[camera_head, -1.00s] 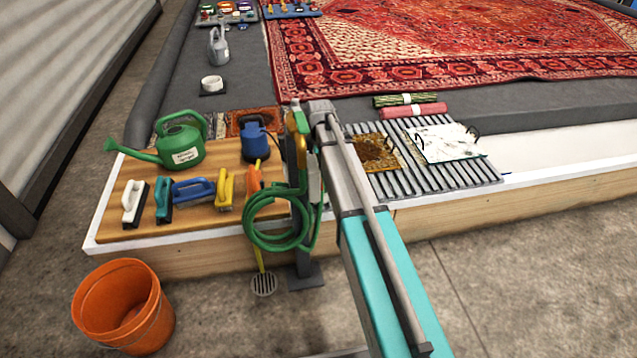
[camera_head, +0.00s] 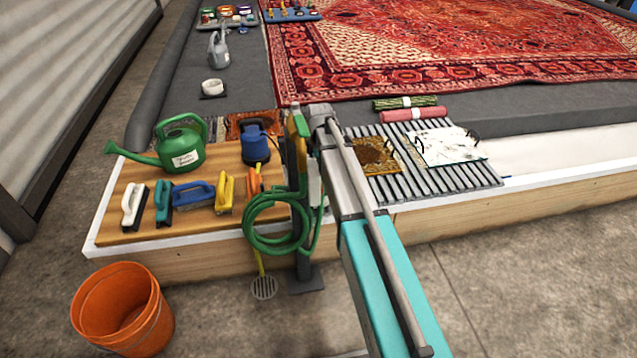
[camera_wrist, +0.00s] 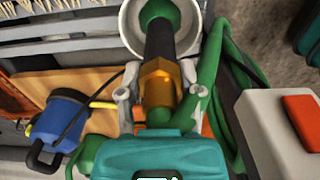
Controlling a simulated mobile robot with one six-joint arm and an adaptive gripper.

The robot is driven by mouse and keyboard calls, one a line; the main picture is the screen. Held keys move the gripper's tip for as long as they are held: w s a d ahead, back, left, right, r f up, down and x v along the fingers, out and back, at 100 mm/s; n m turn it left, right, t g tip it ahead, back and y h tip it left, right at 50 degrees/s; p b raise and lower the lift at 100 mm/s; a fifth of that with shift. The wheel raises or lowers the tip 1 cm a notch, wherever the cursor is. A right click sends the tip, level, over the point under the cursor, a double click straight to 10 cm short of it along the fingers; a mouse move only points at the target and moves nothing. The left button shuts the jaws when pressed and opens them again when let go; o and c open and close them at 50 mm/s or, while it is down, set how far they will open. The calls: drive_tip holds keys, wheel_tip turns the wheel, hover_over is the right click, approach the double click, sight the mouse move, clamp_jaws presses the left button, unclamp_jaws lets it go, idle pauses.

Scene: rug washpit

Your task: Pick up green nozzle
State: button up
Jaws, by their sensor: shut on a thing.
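The green nozzle (camera_wrist: 160,45) is in the middle of the wrist view, with a black section and a brass-coloured collar. My gripper (camera_wrist: 160,100) is shut on it, with a grey finger on each side around the collar. In the head view, green parts of the nozzle (camera_head: 303,125) show at the top of a dark post, beside the end of my arm. The fingertips are hidden there. A coiled green hose (camera_head: 275,238) hangs just below, against the post. I cannot tell whether the nozzle is clear of its support.
A wooden board to the left holds a green watering can (camera_head: 182,148), several brushes and a blue pump-like item (camera_head: 256,143). An orange bucket (camera_head: 122,308) stands on the floor. A slatted rack (camera_head: 455,178) lies to the right. The floor at the front right is clear.

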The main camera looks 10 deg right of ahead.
clamp_jaws()
drive_tip(key=shift+r, duration=0.15)
wheel_tip(320, 180, up, 10)
drive_tip(key=p, duration=1)
idle(0.9)
